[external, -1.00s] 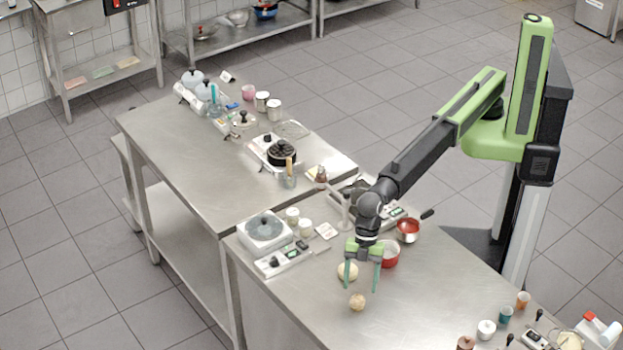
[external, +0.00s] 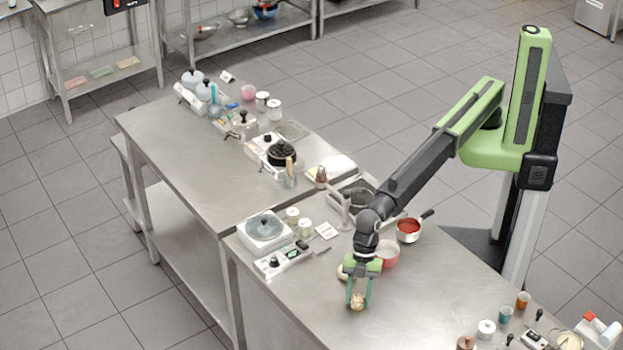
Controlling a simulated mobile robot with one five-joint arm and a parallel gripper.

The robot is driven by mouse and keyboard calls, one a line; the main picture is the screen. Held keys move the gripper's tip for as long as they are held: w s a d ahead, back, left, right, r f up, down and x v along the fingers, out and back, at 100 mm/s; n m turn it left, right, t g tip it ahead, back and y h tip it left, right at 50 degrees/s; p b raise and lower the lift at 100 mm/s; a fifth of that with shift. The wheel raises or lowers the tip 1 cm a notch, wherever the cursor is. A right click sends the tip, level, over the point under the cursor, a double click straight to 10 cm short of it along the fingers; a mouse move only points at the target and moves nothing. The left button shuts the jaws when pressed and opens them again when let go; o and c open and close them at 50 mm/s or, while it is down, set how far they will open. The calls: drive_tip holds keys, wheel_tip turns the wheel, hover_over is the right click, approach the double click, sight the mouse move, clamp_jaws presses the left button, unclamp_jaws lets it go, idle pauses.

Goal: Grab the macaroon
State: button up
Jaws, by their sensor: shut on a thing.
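The macaroon (external: 357,302) is a small, round, beige piece on the steel table near its front edge. My gripper (external: 359,298) points down over it, with one green finger on each side. The fingers are shut on the macaroon, which sits low between the fingertips. I cannot tell whether it still touches the table. Behind my gripper, a second pale round item (external: 342,272) is partly hidden by the gripper's left side.
A red and white bowl (external: 389,254) stands close behind my gripper, and a red-filled pan (external: 408,231) stands farther back. Cups (external: 505,315) stand at the right. The table between is clear.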

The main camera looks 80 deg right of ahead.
drive_tip(key=shift+c, duration=1.2)
drive_tip(key=shift+r, duration=0.1)
